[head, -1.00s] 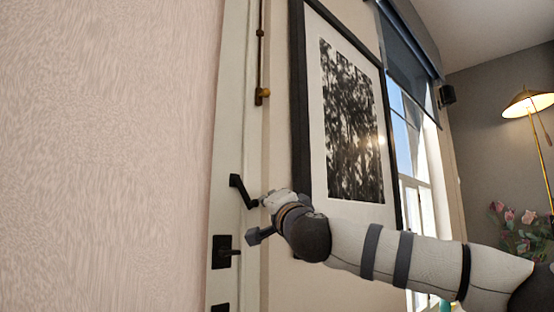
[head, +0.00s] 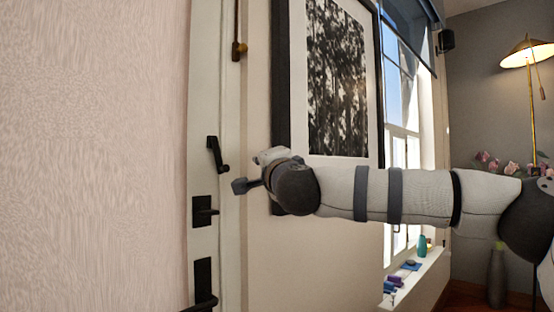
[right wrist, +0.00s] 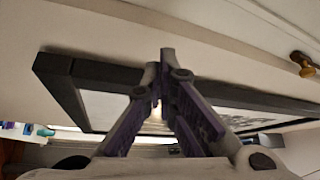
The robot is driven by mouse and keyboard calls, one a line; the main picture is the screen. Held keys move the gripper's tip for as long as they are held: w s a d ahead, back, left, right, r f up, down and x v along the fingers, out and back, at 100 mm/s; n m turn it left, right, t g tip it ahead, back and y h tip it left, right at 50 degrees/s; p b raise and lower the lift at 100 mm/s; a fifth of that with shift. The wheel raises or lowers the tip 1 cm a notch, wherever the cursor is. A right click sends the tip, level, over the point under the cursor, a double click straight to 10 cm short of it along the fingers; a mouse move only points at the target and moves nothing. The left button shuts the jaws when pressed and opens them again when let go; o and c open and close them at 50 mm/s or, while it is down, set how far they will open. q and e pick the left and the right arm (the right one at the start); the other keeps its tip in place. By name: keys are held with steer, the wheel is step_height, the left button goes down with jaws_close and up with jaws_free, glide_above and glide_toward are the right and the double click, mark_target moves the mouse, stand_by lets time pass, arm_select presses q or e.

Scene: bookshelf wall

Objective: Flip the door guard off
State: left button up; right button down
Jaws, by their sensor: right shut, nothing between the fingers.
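The black door guard (head: 217,154) is on the pale door edge in the head view, above a black latch plate (head: 204,211). Its arm slants down and slightly right. My right gripper (head: 268,157) is just right of the guard, with a visible gap between them in the head view. The right wrist view shows its fingers (right wrist: 161,58) shut and empty, with the framed picture behind them. The guard does not show clearly in that view. My left gripper is not in view.
A black-framed picture (head: 336,85) hangs close behind my right arm. A black door handle (head: 203,284) is lower on the door. A brass bolt (head: 239,50) is above the guard. The windowsill (head: 422,272) at right holds small objects.

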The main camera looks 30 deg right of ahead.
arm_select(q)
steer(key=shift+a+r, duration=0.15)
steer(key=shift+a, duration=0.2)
arm_select(e)
steer(key=a+v, duration=0.1)
steer(key=v, duration=0.6)
steer(key=shift+a+f, duration=0.2)
steer(key=shift+f, duration=0.05)
